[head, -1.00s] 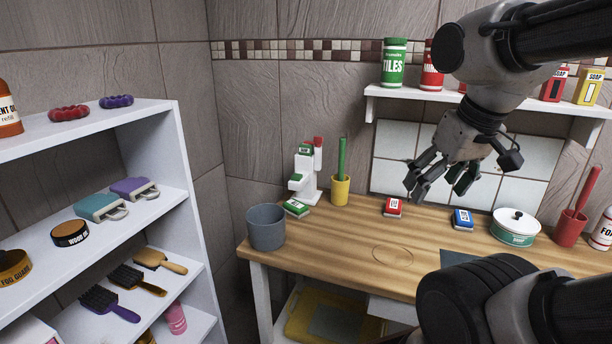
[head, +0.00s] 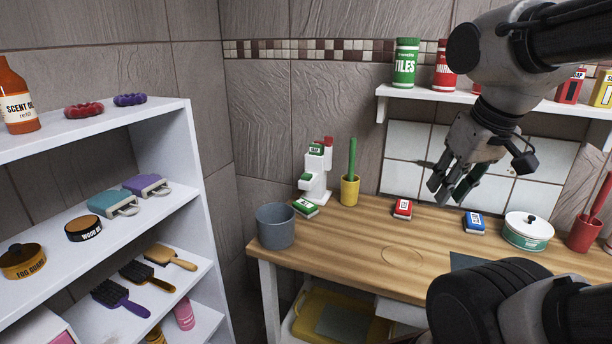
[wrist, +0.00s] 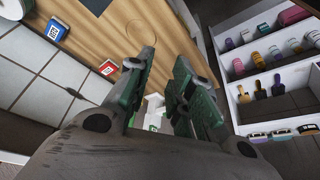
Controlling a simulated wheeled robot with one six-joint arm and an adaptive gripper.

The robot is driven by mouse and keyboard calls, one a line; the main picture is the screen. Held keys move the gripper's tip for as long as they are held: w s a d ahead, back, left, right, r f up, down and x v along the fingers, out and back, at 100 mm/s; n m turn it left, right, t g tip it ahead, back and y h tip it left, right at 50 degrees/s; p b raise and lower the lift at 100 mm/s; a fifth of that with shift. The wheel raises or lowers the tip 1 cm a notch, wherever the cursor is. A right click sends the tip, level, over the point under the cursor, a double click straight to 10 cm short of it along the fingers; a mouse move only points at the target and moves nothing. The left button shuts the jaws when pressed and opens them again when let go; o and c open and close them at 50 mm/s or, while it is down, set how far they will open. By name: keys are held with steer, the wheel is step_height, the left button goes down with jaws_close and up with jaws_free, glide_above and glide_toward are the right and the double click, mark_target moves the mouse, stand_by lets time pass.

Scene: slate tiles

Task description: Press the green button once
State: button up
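A low green block with a white label (head: 305,207) lies on the wooden bench, at the foot of a white stepped dispenser (head: 316,185) with green parts and a red top. I cannot tell for sure that this block is the green button. Similar red (head: 402,209) and blue (head: 474,223) blocks lie further right. My gripper (head: 453,196) hangs in the air above the bench, right of the green block and apart from everything. In the wrist view my gripper (wrist: 165,60) has its fingers apart and empty, with the white dispenser (wrist: 153,104) partly hidden beyond them.
A grey bucket (head: 275,226) stands at the bench's left end, and a yellow cup (head: 350,191) with a green stick stands behind. A white pot (head: 526,231) is at right. A wall shelf (head: 480,97) hangs above.

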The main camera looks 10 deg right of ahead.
jaws_close()
stand_by(0.6)
stand_by(0.4)
